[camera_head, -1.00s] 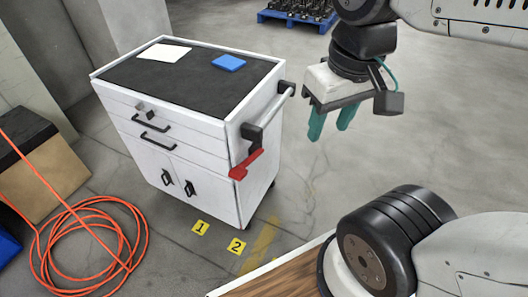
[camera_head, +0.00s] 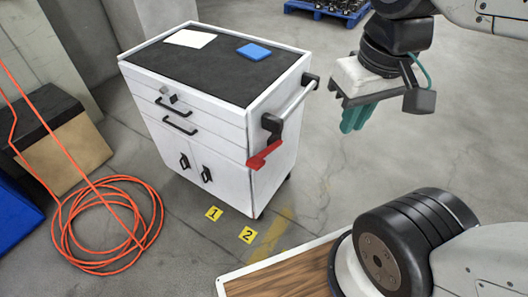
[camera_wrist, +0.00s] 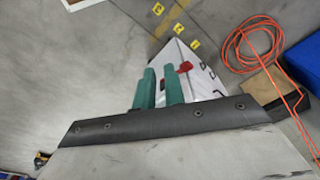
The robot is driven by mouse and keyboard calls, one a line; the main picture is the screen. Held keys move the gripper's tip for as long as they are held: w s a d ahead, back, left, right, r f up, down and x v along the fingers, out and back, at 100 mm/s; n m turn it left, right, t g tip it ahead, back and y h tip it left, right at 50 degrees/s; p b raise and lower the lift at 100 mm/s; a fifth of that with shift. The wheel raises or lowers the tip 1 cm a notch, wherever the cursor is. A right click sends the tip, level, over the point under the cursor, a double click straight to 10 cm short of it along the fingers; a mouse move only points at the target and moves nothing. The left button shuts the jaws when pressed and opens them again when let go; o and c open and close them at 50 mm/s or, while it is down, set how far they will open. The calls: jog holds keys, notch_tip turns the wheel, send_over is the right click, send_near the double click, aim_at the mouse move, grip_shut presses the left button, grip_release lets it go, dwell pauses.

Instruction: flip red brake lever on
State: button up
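The red brake lever (camera_head: 263,155) is on the right side of the white tool cart, near its front corner, below the push handle. It slants slightly down towards the front left. In the wrist view the red lever (camera_wrist: 184,67) shows beyond the teal fingers, partly hidden by one finger. My gripper (camera_head: 353,126) hangs in the air to the right of the cart, clear of the lever, with its fingers pointing down. Its fingers (camera_wrist: 159,72) are close together with a narrow gap, through which some red shows. Nothing appears held.
The white cart (camera_head: 223,122) has a black top, a grey push handle (camera_head: 295,100), drawers and doors. Yellow markers 1 (camera_head: 214,213) and 2 (camera_head: 247,235) lie on the floor. An orange hose (camera_head: 103,228) is coiled at left. Floor right of the cart is clear.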

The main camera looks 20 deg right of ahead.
jog(key=shift+w+a+f, duration=0.1)
jog(key=shift+w+f, duration=0.05)
jog(key=shift+f, duration=0.2)
grip_shut()
jog(key=w+a+f+m, duration=0.2)
jog(key=w+f+m, duration=0.1)
jog(key=w+f, duration=0.4)
jog(key=w+a+f+m, duration=0.3)
jog(key=w+f, duration=0.4)
jog(key=w, duration=0.4)
jog(key=w+a+f+m+h, duration=0.1)
jog(key=w+a+f+m, duration=0.1)
jog(key=w+f+m, duration=0.2)
jog(key=w+f, duration=0.3)
jog(key=w, duration=0.2)
jog(key=shift+a+m, duration=0.25)
jog(key=shift+m, duration=0.05)
jog(key=shift+f, duration=0.2)
